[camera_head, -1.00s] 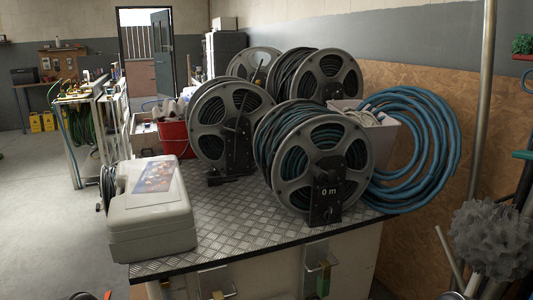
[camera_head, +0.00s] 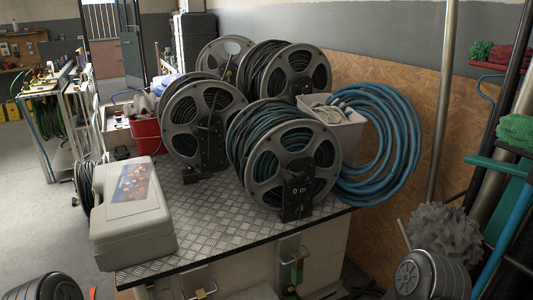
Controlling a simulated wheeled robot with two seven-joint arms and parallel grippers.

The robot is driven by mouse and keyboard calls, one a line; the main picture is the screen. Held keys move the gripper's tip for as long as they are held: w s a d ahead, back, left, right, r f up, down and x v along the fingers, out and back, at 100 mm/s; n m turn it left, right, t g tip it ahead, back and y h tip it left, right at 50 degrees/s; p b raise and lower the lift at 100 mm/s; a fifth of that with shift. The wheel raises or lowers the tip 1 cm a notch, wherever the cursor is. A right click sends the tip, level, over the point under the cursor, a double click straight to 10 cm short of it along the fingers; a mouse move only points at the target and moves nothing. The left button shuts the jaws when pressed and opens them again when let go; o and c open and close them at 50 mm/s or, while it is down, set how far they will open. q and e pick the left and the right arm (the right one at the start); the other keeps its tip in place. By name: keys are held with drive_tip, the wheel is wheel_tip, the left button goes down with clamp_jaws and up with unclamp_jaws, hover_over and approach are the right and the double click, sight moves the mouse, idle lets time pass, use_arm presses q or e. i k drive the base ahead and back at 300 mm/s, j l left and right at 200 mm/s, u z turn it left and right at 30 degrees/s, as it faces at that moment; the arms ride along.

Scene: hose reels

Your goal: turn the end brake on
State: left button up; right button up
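The nearest hose reel (camera_head: 284,155) stands on the tread-plate table top, with dark green hose wound on it. Its front disc carries a black block (camera_head: 298,196) marked "0 m". A second reel (camera_head: 203,120) behind it to the left has a black upright lever-like part (camera_head: 211,123) on its front. More reels stand behind, one with dark hose (camera_head: 286,70) and one mostly hidden (camera_head: 225,55). I cannot make out which part is the end brake or how it is set. Neither of my grippers shows; only rounded dark parts of my arms show at the bottom corners.
A grey case (camera_head: 130,212) sits on the table's left end (camera_head: 190,225). A red bucket (camera_head: 146,135) is behind it. Coiled blue hose (camera_head: 390,150) and a white bin (camera_head: 340,135) stand at the right. A grey bushy object (camera_head: 445,232) and poles crowd the right side.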

sight(300, 211)
drive_tip(key=i+l, duration=0.15)
drive_tip(key=i, duration=0.3)
drive_tip(key=i+l, duration=0.15)
drive_tip(key=i, duration=0.3)
drive_tip(key=z, duration=1.7)
